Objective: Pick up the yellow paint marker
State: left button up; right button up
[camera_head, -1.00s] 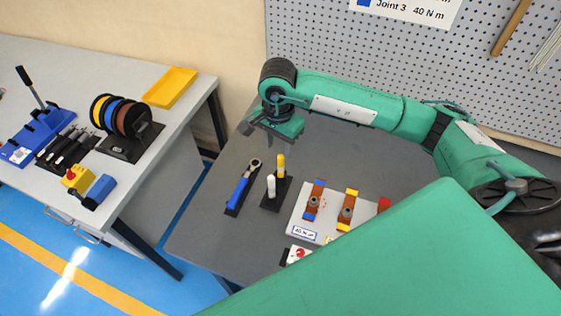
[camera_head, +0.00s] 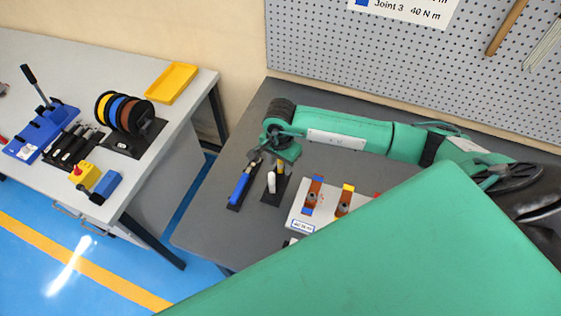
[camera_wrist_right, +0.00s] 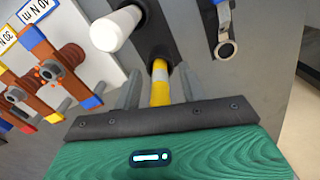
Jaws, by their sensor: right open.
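The yellow paint marker (camera_wrist_right: 160,85) stands upright in a dark holder, with a pale band near its lower part, between the two fingers of my right gripper (camera_wrist_right: 160,82) in the right wrist view. The fingers are open, one on each side of it. In the head view the marker (camera_head: 280,166) is partly hidden by my right gripper (camera_head: 278,160), which is over the holder (camera_head: 272,196). A white marker (camera_wrist_right: 118,28) stands beside the yellow one; it also shows in the head view (camera_head: 271,183). My left gripper is not in view.
A blue-handled wrench (camera_head: 240,187) lies left of the holder. A pale board with copper bars (camera_head: 298,212) lies to the right. Another bench on the left holds cable spools (camera_head: 128,114) and a yellow tray (camera_head: 170,84). A pegboard (camera_head: 400,60) stands behind.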

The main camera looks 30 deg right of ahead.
grip_shut()
jog(key=shift+r, duration=0.1)
